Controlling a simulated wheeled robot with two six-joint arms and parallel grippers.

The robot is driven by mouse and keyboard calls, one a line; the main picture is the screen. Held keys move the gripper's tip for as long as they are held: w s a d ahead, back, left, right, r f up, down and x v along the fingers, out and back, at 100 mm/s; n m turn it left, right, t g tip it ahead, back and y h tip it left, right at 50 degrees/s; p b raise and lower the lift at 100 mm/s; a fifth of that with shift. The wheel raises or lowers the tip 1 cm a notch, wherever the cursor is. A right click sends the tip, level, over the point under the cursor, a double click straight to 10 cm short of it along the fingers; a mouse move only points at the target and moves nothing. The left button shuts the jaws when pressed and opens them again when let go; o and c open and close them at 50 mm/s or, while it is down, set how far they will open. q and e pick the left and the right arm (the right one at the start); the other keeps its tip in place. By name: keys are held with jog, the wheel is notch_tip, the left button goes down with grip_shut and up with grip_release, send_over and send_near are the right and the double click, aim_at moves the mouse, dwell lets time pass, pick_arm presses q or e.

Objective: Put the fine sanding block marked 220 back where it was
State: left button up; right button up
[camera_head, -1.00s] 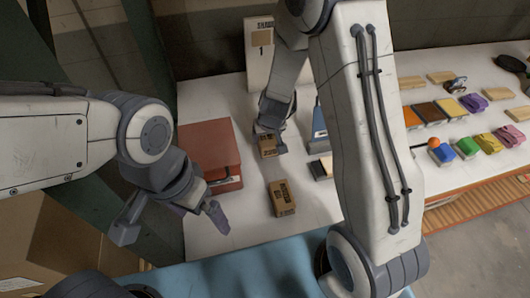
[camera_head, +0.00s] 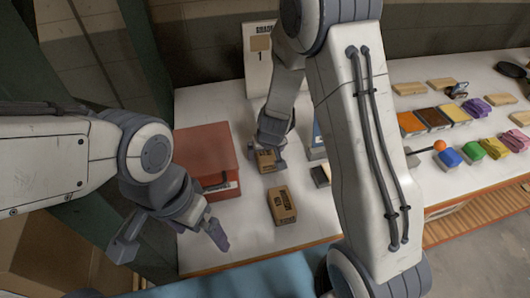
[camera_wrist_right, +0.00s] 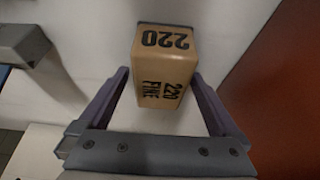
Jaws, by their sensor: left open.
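The tan sanding block (camera_wrist_right: 163,80) shows the black marks "220" and "220 FINE" in the right wrist view. In the head view the block (camera_head: 266,161) is in front of the sign, right of the red box. I cannot tell whether the block's underside touches the white table. A second tan block (camera_head: 282,205) with dark print lies nearer the table's front edge; its print is unreadable. My left gripper (camera_head: 205,225) is open and empty, left of that block.
A red box (camera_head: 207,150) stands on the white table (camera_head: 245,236) to the left. A dark-topped block (camera_head: 320,175) is partly behind my right arm. Coloured blocks (camera_head: 450,157) fill the right side.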

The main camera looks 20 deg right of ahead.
jog(key=shift+r, duration=0.1)
jog(key=shift+r+p, duration=0.35)
jog(key=shift+p, duration=0.05)
jog(key=p+v, duration=0.6)
jog(key=v, duration=0.4)
jog(key=shift+p+v, duration=0.65)
jog(key=shift+v, duration=0.15)
jog(key=shift+f, duration=0.15)
jog(key=b+x, duration=0.8)
jog(key=x, duration=0.4)
jog(key=shift+s, duration=0.2)
jog(key=shift+w, duration=0.15)
notch_tip(320, 180, up, 3)
jog(key=p, duration=0.3)
